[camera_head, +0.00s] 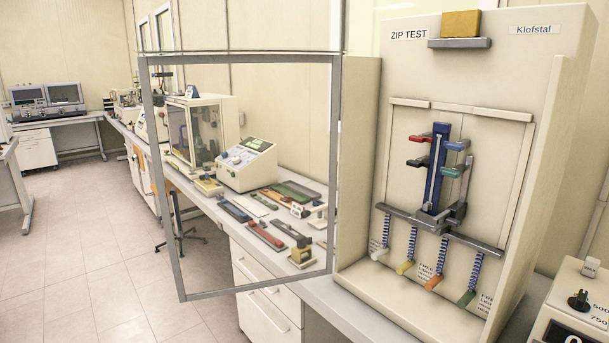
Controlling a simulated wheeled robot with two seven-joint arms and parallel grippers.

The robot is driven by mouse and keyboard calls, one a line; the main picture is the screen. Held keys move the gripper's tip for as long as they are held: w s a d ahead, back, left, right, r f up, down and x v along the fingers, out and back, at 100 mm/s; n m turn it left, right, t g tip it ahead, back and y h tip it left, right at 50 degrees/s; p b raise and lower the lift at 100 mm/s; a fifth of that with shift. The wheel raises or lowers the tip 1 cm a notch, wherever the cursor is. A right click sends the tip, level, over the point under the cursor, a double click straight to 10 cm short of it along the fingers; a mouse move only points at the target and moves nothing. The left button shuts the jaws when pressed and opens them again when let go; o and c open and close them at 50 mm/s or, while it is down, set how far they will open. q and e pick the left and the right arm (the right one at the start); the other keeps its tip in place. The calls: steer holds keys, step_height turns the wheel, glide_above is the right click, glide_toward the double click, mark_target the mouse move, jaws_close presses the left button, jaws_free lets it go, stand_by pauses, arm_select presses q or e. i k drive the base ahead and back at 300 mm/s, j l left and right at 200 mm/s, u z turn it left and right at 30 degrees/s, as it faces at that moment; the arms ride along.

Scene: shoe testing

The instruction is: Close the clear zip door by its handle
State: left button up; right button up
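The clear zip door (163,180) is a see-through pane in a thin grey metal frame. It stands wide open, swung out to the left of the zip test machine (560,150), with its right side next to the machine's left wall. I cannot make out a handle clearly on the frame. The machine's front is uncovered. Inside it are a blue upright slide (436,170) with red, teal and dark clamps, a grey crossbar, and several striped blue pull pieces with coloured ends. Neither of my grippers is in view.
A beige control box with a knob (579,300) stands at the lower right, beside the machine. Through the pane I see a bench with a display unit (247,165), a clear-sided cabinet (202,130) and several flat samples. The tiled floor (80,250) at the left is clear.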

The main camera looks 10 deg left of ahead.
mark_target(143, 62)
steer(key=i+j+z, duration=0.35)
steer(key=j+z, duration=0.15)
steer(key=j, duration=0.5)
steer(key=i+j+z, duration=0.2)
steer(key=j+z, duration=0.25)
steer(key=j, duration=0.6)
steer(key=j+z, duration=0.5)
steer(key=j, duration=0.6)
steer(key=k+j+z, duration=0.2)
steer(key=j+z, duration=0.3)
steer(key=j, duration=0.6)
steer(key=k+j+z, duration=0.25)
steer(key=k+j, duration=0.35)
